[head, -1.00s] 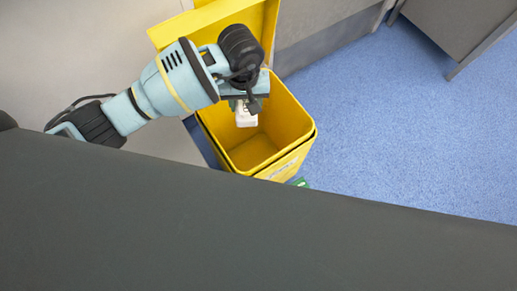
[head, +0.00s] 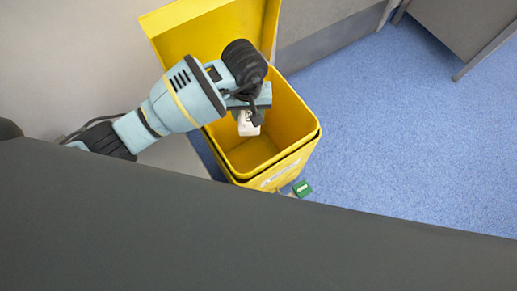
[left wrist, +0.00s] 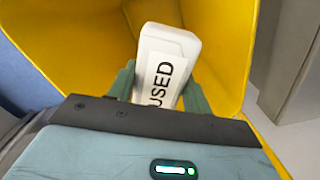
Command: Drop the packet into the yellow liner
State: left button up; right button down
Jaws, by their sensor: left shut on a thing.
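The packet (head: 248,124) is a small white block held below my left gripper (head: 250,112), over the open mouth of the yellow bin. In the left wrist view the packet (left wrist: 164,66) stands between the two green fingers of my left gripper (left wrist: 160,88) and shows the letters "USED". The gripper is shut on it. The yellow liner (head: 295,115) is an open, square-mouthed box, and its inside looks empty where it shows. Yellow walls also surround the packet in the left wrist view (left wrist: 225,45). My right gripper is not in view.
The yellow lid (head: 200,30) stands open behind the bin. A dark table top (head: 250,230) fills the front and covers the bin's base. A small green object (head: 302,189) lies by the bin's foot. Blue floor (head: 400,130) to the right is clear.

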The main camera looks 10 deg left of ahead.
pick_arm(q)
jog(key=shift+f, duration=0.2)
jog(key=o, duration=1.1)
jog(key=shift+c, duration=0.2)
jog(key=shift+r, duration=0.2)
notch_tip(320, 180, up, 6)
jog(key=shift+r+p, duration=0.1)
jog(key=shift+p, duration=0.55)
jog(key=shift+r, duration=0.6)
